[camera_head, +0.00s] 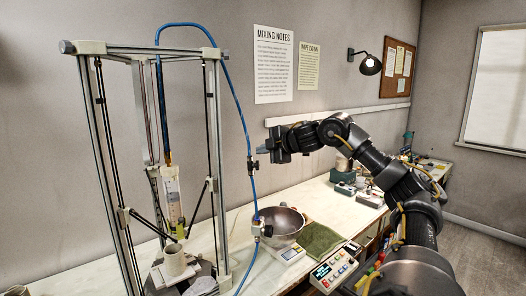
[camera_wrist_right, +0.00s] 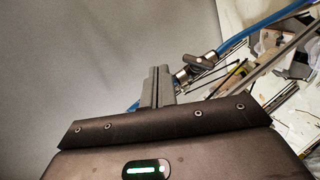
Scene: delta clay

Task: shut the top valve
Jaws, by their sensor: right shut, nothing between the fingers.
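The top valve (camera_head: 252,164) is a small dark fitting on the blue hose that hangs down beside the frame. In the right wrist view the valve (camera_wrist_right: 197,66) shows a dark lever and a metal body on the hose, just right of my fingers. My right gripper (camera_head: 265,149) is shut and empty, close above and slightly right of the valve in the head view. Its fingers (camera_wrist_right: 158,86) are together in the wrist view; I cannot tell whether they touch the valve. I cannot tell the lever's setting for certain. My left gripper is not in view.
A lower valve (camera_head: 262,227) sits on the same hose by a metal bowl (camera_head: 284,226). The delta printer frame (camera_head: 212,150) stands left, with a white cup (camera_head: 174,260) inside. A green cloth (camera_head: 320,240) and control box (camera_head: 335,267) lie on the bench. The wall is behind.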

